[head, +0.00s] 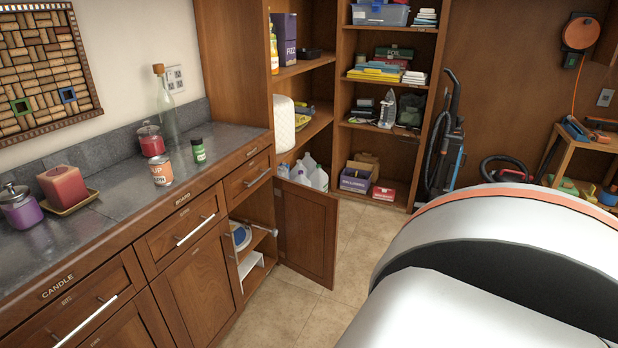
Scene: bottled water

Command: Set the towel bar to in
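What looks like the towel bar (262,230) is a thin metal rod. It sticks out of the open lower cabinet at the far end of the counter, with its round end outside the opening. The cabinet door (306,235) stands open beside it, swung toward the back shelves. Neither of my grippers is in view. A large white and orange part of my own arm or body fills the lower right and hides the floor there.
The dark counter (112,195) holds a soup can (161,170), a green-capped jar (198,151), candles and a glass bottle. A vacuum cleaner (446,140) stands by the shelves. The tiled floor (340,255) before the open door is clear.

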